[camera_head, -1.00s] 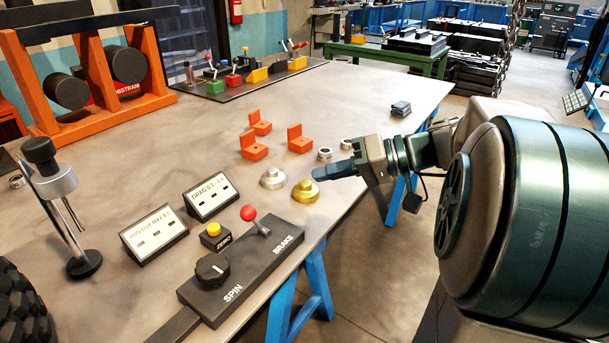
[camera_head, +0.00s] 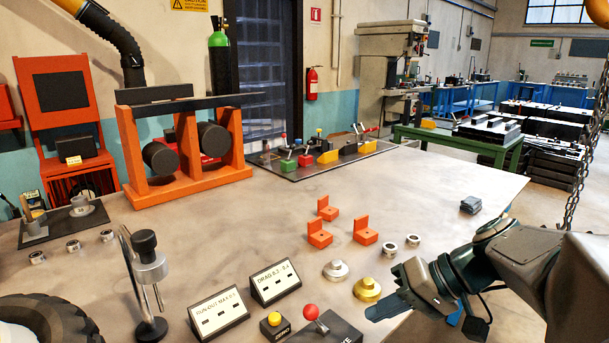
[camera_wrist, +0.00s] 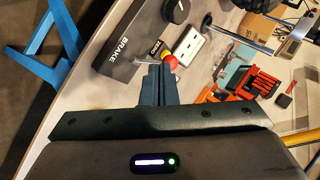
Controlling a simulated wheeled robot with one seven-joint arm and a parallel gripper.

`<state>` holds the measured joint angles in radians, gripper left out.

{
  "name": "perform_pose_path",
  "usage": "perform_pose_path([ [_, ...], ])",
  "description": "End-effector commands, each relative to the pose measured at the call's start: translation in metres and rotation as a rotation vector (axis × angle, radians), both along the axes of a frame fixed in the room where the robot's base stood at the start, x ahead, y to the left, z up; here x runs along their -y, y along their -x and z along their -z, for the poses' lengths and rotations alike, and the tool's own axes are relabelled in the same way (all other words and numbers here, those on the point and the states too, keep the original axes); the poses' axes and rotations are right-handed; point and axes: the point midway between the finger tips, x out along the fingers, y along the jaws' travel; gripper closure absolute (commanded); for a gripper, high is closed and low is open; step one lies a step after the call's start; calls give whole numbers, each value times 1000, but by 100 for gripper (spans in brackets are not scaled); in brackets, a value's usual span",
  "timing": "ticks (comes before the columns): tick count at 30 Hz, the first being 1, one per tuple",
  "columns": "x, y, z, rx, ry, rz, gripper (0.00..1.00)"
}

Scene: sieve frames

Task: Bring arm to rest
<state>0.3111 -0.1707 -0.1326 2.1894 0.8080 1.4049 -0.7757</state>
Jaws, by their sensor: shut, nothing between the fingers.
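My gripper (camera_head: 384,308) is at the lower right of the head view, at the bench's right front edge. Its fingers are shut and empty, just in front of a gold knob-shaped piece (camera_head: 367,289); I cannot tell whether they touch it. In the wrist view my gripper (camera_wrist: 157,70) shows its fingers together, with the black brake box (camera_wrist: 134,42) beyond them. My arm reaches in from the right side of the head view.
On the bench (camera_head: 440,190) are a silver knob piece (camera_head: 335,270), orange brackets (camera_head: 366,231), metal rings (camera_head: 413,240), label stands (camera_head: 274,281) and a red-knobbed lever (camera_head: 311,312). An orange stand (camera_head: 180,175) is at the back left. The bench's right rear is mostly clear.

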Motion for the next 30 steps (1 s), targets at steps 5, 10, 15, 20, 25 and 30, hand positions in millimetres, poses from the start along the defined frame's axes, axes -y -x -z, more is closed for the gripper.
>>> perform_pose_path([
  [5, -12, 41, -20, -131, 285, 31, 100],
  [10, -4, 65, -34, -134, 545, 95, 100],
  [15, 5, 74, -49, -61, 712, 154, 100],
  [20, 11, 75, -55, -11, 778, 182, 100],
  [25, 12, 75, -54, -2, 788, 188, 100],
  [30, 12, 75, -53, -4, 787, 188, 100],
])
